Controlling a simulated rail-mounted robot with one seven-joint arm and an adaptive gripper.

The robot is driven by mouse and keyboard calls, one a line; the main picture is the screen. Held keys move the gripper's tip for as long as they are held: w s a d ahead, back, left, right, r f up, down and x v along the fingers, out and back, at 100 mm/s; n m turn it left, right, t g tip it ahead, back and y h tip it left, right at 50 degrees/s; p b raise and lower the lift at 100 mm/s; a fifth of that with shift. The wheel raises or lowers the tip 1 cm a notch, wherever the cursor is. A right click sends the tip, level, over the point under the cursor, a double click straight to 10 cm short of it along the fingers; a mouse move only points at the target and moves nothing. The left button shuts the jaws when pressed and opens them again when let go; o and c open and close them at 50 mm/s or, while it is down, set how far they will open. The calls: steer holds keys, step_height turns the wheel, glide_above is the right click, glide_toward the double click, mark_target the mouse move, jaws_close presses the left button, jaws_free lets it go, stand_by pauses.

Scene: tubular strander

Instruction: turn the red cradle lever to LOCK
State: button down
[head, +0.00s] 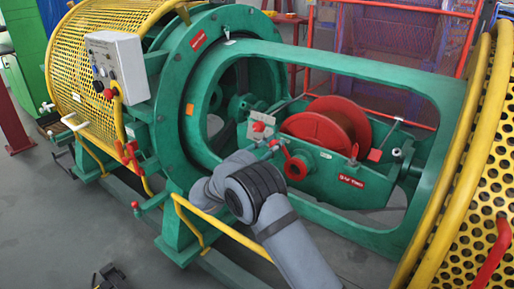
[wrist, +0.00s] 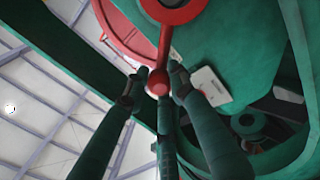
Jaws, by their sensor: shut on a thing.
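The red cradle lever (head: 296,168) is on the side of the green cradle, below the red reel; its stem points up and left in the head view. In the wrist view its red stem (wrist: 165,45) runs from a round hub at the top down to a ball knob (wrist: 158,84). In the head view my grey wrist partly hides the gripper. I see no readable LOCK mark.
A red reel (head: 326,125) sits in the cradle (head: 345,165) inside the green rotor frame (head: 440,90). A small pale plate (wrist: 209,87) lies right of the fingers. Yellow mesh guards (head: 490,190) flank the machine, and a yellow rail (head: 222,228) passes beside my arm.

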steer(key=shift+s+f, duration=0.1)
steer(key=shift+f, duration=0.25)
steer(key=c, duration=1.9)
jaws_free()
steer(key=o, duration=0.4)
steer(key=shift+r, duration=0.15)
steer(key=shift+o, duration=0.2)
steer(key=v, duration=1.2)
